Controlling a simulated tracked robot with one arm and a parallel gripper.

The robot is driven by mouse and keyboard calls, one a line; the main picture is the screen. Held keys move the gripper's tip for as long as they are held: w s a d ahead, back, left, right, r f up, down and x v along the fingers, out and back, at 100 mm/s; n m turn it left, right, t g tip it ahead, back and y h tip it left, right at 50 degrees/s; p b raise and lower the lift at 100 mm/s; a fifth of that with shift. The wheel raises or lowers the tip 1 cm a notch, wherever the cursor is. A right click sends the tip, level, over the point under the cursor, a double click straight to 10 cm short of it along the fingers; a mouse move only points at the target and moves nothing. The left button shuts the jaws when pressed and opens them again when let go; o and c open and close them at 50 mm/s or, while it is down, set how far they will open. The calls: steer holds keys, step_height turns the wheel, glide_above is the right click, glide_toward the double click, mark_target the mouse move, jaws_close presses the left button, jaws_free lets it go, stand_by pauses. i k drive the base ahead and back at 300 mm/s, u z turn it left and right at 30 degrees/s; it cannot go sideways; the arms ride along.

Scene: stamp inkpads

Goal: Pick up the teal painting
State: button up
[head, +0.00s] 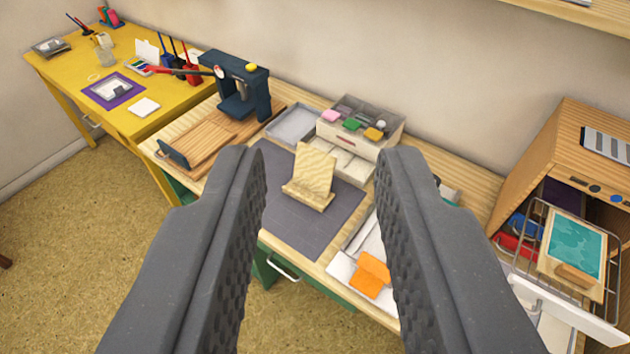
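The teal painting (574,248) is at the right of the head view. It is a teal sheet with a pale border, lying tilted on a wire rack (545,215) in front of a wooden cabinet. A small wooden block (575,277) sits at its lower edge. My gripper (320,165) is open and empty, its two dark fingers spread wide in the foreground. The painting is to the right of the right finger and apart from it. The fingers hide parts of the wooden table.
A wooden table holds a dark mat (300,232) with a wooden stand (313,176), a drawer box (358,130) with coloured pads, a navy press (240,88) and an orange piece (371,273). A yellow table (70,75) stands at the left. The wooden cabinet (550,150) stands right. Bare floor lies lower left.

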mark_target(572, 253)
steer(key=u, duration=1.75)
steer(key=k, duration=1.45)
steer(key=z, duration=1.3)
steer(key=i, duration=1.05)
steer(key=u, duration=0.05)
